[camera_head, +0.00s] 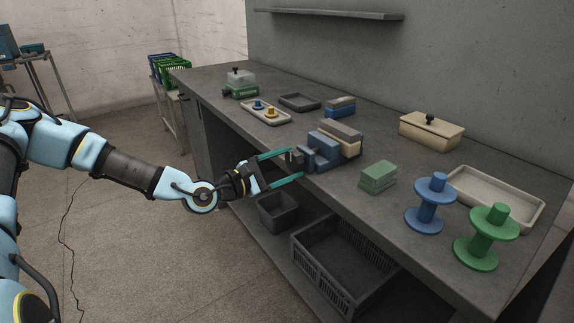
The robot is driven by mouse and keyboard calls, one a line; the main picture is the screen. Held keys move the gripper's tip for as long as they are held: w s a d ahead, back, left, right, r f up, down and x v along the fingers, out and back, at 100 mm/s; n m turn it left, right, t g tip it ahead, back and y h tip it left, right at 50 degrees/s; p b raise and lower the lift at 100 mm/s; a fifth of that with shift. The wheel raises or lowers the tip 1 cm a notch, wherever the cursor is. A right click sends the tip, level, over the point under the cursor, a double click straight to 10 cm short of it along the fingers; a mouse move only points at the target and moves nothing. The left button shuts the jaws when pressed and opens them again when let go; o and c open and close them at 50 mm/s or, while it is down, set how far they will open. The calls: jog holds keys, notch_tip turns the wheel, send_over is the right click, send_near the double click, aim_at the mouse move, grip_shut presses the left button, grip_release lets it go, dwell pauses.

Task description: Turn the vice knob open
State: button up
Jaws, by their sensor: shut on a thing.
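The blue vice (321,153) sits at the front edge of the grey workbench, with a beige-and-grey block at its back. Its dark knob (293,157) sticks out on the left side, toward my arm. My gripper (296,164) reaches in from the left, its two teal fingers on either side of the knob. It is shut on the knob. The fingers hide part of the knob, so its exact turn cannot be told.
The workbench (375,210) carries a green block (378,177), a blue spool (431,204), a green spool (486,237) and a beige lidded box (432,131). A tray with small knobbed pieces (267,110) lies behind the vice. A grey crate (340,270) stands below.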

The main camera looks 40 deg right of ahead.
jog(key=shift+f, duration=0.1)
jog(key=o, duration=1.3)
jog(key=a, duration=0.3)
jog(key=a+b, duration=0.1)
jog(key=a, duration=0.3)
jog(key=a+b, duration=0.1)
jog(key=a, duration=0.2)
jog(key=shift+w+a, duration=0.3)
jog(key=shift+a, duration=0.1)
